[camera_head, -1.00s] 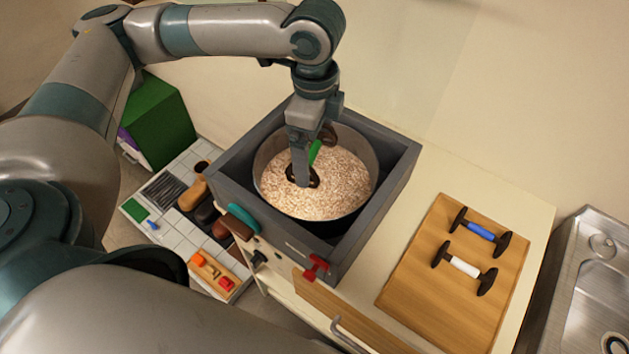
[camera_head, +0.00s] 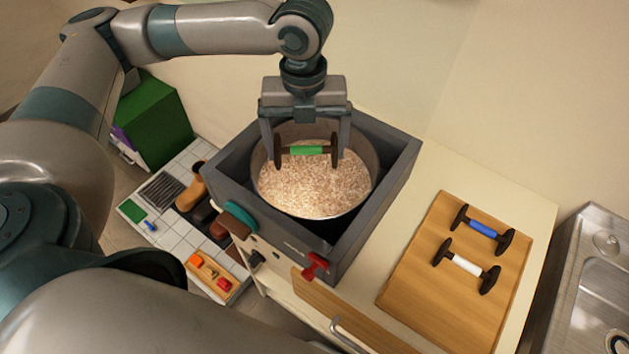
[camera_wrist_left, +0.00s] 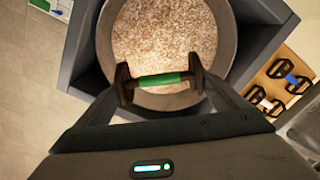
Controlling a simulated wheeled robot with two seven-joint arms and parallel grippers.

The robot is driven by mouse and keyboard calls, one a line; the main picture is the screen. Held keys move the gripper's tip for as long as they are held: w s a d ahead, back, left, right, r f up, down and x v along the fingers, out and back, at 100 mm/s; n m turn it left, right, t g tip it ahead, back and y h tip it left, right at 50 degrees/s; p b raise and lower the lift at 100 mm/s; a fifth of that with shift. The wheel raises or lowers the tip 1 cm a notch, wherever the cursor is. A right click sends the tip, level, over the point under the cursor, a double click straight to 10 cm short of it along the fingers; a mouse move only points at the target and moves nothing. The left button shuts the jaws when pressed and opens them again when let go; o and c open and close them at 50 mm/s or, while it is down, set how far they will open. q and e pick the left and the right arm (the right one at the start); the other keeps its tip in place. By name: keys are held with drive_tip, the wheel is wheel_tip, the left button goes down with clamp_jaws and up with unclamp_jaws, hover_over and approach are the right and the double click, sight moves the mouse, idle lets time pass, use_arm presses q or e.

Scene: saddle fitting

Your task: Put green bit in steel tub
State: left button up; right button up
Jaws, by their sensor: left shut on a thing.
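The green bit (camera_head: 306,150) is a short bar with a green middle and dark end pieces. My left gripper (camera_head: 306,152) is shut on it, with one finger at each dark end. The green bit (camera_wrist_left: 164,80) also shows between the fingers in the left wrist view. It is held over the steel tub (camera_head: 373,167), a round metal tub filled with pale flakes. The tub's rim (camera_wrist_left: 232,40) shows around the flakes in the left wrist view. Whether the bit touches the flakes is hard to tell. My right gripper is not in view.
A dark square frame (camera_head: 398,165) surrounds the tub. To its right, a wooden board (camera_head: 425,270) bears a blue bit (camera_head: 482,230) and a white bit (camera_head: 466,264). A sink (camera_head: 590,290) is at far right. Boots (camera_head: 192,187) and a green box (camera_head: 155,120) stand left.

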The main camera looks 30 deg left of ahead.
use_arm(q)
drive_tip(key=m, duration=0.2)
drive_tip(key=shift+a+f+m, duration=0.1)
drive_tip(key=shift+f+m, duration=0.3)
drive_tip(key=shift+f, duration=0.1)
drive_tip(key=shift+f, duration=0.3)
wheel_tip(320, 180, down, 5)
drive_tip(key=shift+r+p, duration=0.15)
drive_tip(key=shift+p, duration=0.2)
drive_tip(key=shift+f, duration=0.35)
